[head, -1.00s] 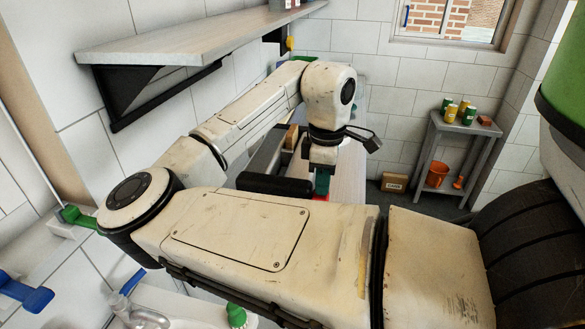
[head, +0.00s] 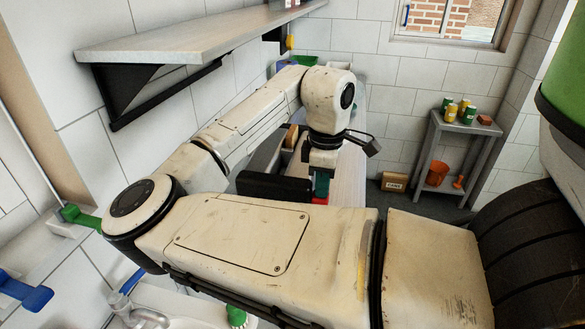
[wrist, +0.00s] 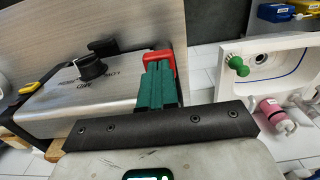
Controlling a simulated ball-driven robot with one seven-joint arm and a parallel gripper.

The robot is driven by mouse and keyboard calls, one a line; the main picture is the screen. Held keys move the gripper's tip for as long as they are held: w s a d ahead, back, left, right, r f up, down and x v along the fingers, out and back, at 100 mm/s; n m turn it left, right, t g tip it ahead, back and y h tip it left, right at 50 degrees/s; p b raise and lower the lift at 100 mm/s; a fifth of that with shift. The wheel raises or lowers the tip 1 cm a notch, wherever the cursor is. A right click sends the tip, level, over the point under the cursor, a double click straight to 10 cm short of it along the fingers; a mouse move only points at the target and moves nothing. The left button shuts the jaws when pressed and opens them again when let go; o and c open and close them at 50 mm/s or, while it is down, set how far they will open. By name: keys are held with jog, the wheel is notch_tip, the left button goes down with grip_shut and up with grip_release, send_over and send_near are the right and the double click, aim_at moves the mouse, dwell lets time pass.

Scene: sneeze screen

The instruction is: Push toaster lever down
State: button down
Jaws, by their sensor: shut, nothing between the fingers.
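The toaster (wrist: 110,97) is a silver metal box with black printing on its front in the wrist view. A black round dial (wrist: 88,68) sticks out of that face. A black tab (wrist: 103,46), which looks like the lever, shows just beyond the dial. In the head view the toaster's dark side (head: 268,152) shows partly behind my arm. My gripper (wrist: 159,60) has green fingers with red tips; they are shut and empty. They are beside the toaster's end, to the right of the dial and tab. In the head view my gripper (head: 321,188) is low over the counter; contact cannot be told.
The pale counter (head: 349,172) runs beyond my gripper. A white sink (wrist: 265,65) with a green brush (wrist: 239,66) and pink bottle (wrist: 270,110) is at right in the wrist view. A wall shelf (head: 190,38) hangs above my arm. A side table (head: 465,128) stands far right.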

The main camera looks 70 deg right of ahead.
jog(key=shift+f+b, duration=0.6)
jog(key=shift+f, duration=1)
jog(key=shift+s+r+p, duration=0.25)
jog(key=shift+r+p, duration=0.05)
jog(key=shift+p, duration=0.1)
jog(key=s+p, duration=0.1)
jog(key=s+r+p, duration=0.1)
jog(key=s, duration=0.1)
jog(key=s+p, duration=0.1)
jog(key=shift+s+d+r+p, duration=0.15)
jog(key=shift+s+r+p, duration=0.1)
jog(key=shift+p, duration=0.15)
